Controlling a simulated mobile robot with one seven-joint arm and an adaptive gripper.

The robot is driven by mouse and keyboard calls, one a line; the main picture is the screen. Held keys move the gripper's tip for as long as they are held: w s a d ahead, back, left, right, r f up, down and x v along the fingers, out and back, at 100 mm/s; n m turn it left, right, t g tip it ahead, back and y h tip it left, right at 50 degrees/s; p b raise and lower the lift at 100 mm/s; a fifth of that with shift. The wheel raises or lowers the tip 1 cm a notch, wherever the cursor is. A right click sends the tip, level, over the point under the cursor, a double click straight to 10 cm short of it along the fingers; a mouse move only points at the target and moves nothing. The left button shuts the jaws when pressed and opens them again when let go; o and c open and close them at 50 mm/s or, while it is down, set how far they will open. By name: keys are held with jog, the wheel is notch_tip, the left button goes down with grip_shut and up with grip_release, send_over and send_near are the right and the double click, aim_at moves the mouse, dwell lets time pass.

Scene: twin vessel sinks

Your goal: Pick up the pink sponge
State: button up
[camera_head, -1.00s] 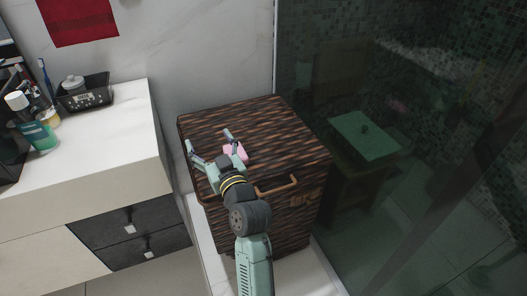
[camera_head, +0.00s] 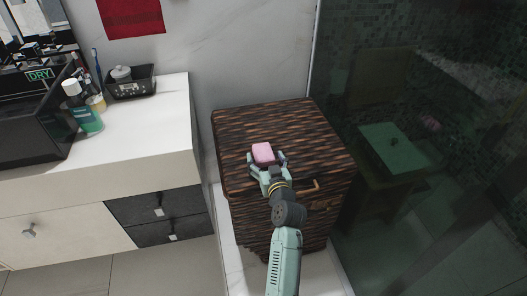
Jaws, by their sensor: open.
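The pink sponge (camera_head: 263,153) is a small rounded block over the near part of the top of a dark brown woven hamper (camera_head: 270,121). My gripper (camera_head: 266,160) is at the sponge, with one finger at its left and one at its right. The gripper is open. I cannot tell whether the fingers touch the sponge, or whether the sponge rests on the lid.
A white counter (camera_head: 150,125) with a black tray (camera_head: 131,83), a green bottle (camera_head: 84,112) and a dark basin (camera_head: 30,125) stands at the left. A glass shower wall (camera_head: 400,190) is close at the right. The rest of the hamper top is clear.

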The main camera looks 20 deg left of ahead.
jog(key=shift+x, duration=1.1)
jog(key=shift+r, duration=0.1)
jog(key=c, duration=0.9)
